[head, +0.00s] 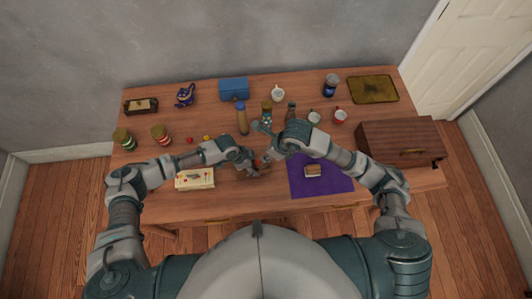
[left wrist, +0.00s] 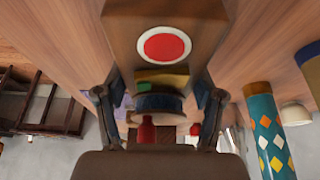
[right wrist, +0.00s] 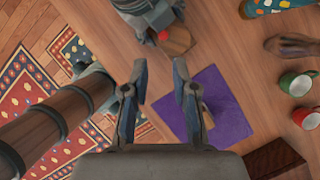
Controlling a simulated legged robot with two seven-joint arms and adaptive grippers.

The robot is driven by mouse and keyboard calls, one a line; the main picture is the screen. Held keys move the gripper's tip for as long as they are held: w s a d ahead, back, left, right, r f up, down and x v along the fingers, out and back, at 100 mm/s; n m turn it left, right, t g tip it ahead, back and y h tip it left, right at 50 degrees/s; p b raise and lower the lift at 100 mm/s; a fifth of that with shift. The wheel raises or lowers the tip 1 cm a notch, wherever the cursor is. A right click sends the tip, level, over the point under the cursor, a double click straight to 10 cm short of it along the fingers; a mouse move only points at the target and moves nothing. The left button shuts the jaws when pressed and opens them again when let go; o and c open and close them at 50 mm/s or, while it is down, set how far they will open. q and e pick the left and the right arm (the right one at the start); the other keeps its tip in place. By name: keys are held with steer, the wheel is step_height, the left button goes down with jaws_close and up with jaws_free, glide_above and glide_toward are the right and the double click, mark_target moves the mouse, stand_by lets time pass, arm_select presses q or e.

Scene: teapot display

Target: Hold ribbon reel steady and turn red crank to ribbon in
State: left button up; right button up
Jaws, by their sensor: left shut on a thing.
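The ribbon reel is a wooden block (left wrist: 205,30) with a red disc (left wrist: 164,47) ringed in white, close up in the left wrist view. My left gripper (left wrist: 158,98) is shut on it, a finger on each side. In the head view my left gripper (head: 252,164) is low at the table's front middle, mostly hiding the reel. The right wrist view shows the reel's wooden part (right wrist: 176,42) with a small red knob (right wrist: 163,36), apparently the crank. My right gripper (right wrist: 158,68) is open and empty, apart from the reel. In the head view my right gripper (head: 266,129) is behind it.
A purple mat (head: 335,185) with a small block (head: 313,171) lies to the right. A wooden box (head: 400,141) stands at the right end. A patterned cylinder (left wrist: 266,130), bottles and mugs stand behind. A white card box (head: 195,179) lies to the left.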

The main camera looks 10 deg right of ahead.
steer(key=s+a+r+m+g+y, duration=0.1)
steer(key=s+a+r+g+y, duration=0.1)
steer(key=s+a+r+y, duration=0.3)
steer(key=s+a+r+g+y, duration=0.2)
steer(key=s+a+r+y, duration=0.1)
steer(key=a+r+y, duration=0.35)
steer(key=w+d+r+m+t+y, duration=0.3)
steer(key=w+r+m+t, duration=0.25)
steer(key=m, duration=0.25)
steer(key=w+d+r+m+t+y, duration=0.3)
steer(key=w+r+m+t, duration=0.1)
steer(key=r+m+t, duration=0.25)
steer(key=w+d+f+m+t+h, duration=0.3)
steer(key=w+d+m+t+h, duration=0.3)
steer(key=m, duration=0.6)
steer(key=m+g+h, duration=0.8)
steer(key=m+g, duration=0.1)
steer(key=g, duration=0.2)
glide_toward(257, 161)
steer(key=shift+n, duration=0.25)
steer(key=x, duration=1)
steer(key=shift+w+f, duration=0.1)
steer(key=shift+f, duration=0.15)
